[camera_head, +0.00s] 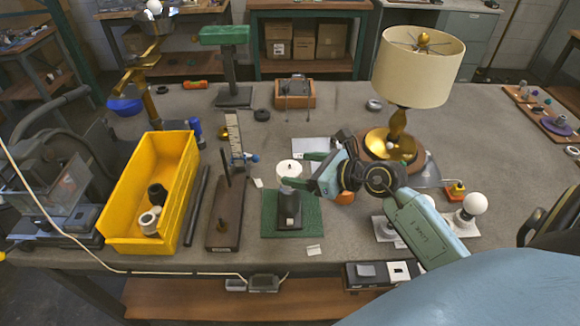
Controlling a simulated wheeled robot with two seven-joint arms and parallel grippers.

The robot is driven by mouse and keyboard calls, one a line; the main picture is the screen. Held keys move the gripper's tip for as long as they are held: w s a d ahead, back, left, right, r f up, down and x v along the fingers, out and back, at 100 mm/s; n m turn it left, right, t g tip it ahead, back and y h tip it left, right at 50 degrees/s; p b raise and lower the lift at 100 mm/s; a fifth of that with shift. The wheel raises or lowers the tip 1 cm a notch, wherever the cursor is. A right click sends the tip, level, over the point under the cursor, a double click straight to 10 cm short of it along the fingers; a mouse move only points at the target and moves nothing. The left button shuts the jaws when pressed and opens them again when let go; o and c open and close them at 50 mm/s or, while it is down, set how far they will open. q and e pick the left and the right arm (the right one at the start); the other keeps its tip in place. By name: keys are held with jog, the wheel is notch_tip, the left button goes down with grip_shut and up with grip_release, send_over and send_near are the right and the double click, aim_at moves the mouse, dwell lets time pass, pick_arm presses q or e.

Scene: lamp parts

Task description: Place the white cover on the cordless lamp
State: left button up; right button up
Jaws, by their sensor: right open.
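A small dark lamp body (289,211) stands upright on a green mat (311,218) near the front middle of the table. A round white cover (288,167) with a small dark spot at its centre shows at the top of this lamp. It looks seated there, but the gripper partly hides the joint between them. My right gripper (301,171) comes in from the right, with its teal fingers spread just right of the cover. It appears empty; I cannot tell whether a finger touches the cover. My left gripper is not in view.
A yellow bin (125,206) with dark and white parts stands left. A wooden stand with a ruler (234,135) is left of the mat. A large brass table lamp (418,66) stands behind my right arm. White bulbs (475,203) stand at the right.

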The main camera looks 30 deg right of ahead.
jog(key=v, duration=0.7)
jog(key=shift+s, duration=0.1)
